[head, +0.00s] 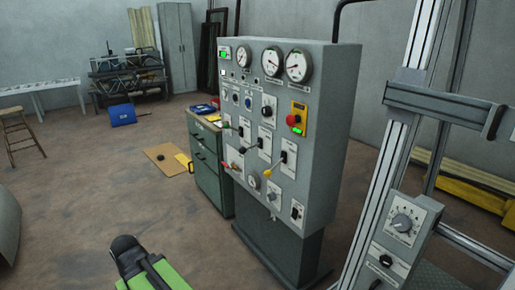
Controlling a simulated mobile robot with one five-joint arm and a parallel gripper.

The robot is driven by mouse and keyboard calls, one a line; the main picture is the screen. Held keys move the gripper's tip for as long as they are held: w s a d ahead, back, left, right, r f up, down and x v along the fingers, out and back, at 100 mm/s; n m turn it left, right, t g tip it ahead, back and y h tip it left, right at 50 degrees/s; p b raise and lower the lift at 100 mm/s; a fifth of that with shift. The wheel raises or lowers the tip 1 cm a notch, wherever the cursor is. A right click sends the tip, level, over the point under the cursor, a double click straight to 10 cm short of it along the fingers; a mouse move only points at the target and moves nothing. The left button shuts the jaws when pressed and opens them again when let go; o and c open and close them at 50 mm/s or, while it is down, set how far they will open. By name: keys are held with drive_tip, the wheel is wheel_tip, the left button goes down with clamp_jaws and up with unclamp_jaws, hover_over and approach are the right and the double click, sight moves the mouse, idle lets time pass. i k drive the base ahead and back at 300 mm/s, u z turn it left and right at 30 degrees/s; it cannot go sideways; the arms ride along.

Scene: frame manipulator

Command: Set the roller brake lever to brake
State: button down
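A grey control cabinet (325,130) stands upright in the middle of the head view, with its panel facing left and toward me. Several levers stick out of the panel: one with a black knob (245,150), one with a yellow knob (268,174), one with a green knob (226,126) and one with a reddish end (228,165). The labels are too small to read, so I cannot tell which is the roller brake lever or how it is set. A green and black part of my arm shows at the bottom, apart from the cabinet. My gripper's fingers do not show.
A metal frame (385,160) with a dial box (402,225) rises close on the right. A green drawer cabinet (209,165) stands behind the panel's left side. A cardboard sheet (165,165) lies on the floor. The floor left of the panel is mostly clear.

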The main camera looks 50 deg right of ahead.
sight(242, 150)
drive_tip(key=z, duration=0.35)
drive_tip(key=i, duration=1)
drive_tip(key=u, duration=0.1)
